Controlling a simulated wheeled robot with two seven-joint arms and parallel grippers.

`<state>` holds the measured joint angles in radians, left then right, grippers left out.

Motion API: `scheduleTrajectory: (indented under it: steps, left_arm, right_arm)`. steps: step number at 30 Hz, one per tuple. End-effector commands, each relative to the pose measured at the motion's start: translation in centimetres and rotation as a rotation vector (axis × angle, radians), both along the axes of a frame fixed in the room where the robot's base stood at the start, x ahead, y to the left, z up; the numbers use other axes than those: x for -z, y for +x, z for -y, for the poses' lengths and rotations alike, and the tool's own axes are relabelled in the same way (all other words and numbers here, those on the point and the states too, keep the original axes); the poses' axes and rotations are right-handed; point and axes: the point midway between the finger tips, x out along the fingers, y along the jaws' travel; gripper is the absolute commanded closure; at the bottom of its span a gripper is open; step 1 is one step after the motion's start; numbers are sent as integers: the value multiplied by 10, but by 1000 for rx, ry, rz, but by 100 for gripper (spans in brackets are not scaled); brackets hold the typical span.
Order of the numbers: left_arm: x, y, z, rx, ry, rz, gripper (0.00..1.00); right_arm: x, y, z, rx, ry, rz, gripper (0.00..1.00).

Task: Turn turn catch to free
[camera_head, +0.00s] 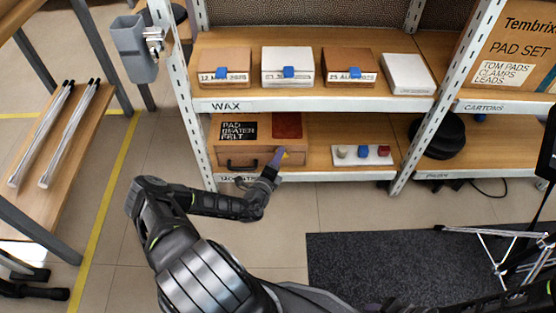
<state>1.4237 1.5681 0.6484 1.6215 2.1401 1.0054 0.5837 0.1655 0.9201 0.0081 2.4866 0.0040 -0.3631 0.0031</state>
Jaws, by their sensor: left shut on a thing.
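A wooden case (225,148) stands on the lower shelf at the left. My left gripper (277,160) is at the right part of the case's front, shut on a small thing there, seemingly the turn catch. The fingers hide most of it, so its angle cannot be told. A small yellow bit shows at the fingertips. My right gripper is out of view.
A small white board with several coloured knobs (362,155) lies right of the case. Boxes with blue clips (288,72) stand on the shelf above. A shelf upright (413,150) and a dark round thing (443,135) are farther right.

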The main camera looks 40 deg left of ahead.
Motion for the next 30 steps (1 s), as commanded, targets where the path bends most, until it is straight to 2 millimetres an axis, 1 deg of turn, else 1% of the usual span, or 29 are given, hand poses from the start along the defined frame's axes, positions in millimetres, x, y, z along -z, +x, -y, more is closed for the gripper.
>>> scheduleTrajectory:
  steps: [1,18,24,30]
  left_arm:
    - [5,0,0,-1,-36,28,100]
    - [9,0,0,0,-464,355,100]
    - [8,1,1,0,-588,449,100]
    - [7,1,1,0,-667,509,100]
  right_arm:
    - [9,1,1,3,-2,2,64]
    - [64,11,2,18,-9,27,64]
    - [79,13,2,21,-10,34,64]
    - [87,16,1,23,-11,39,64]
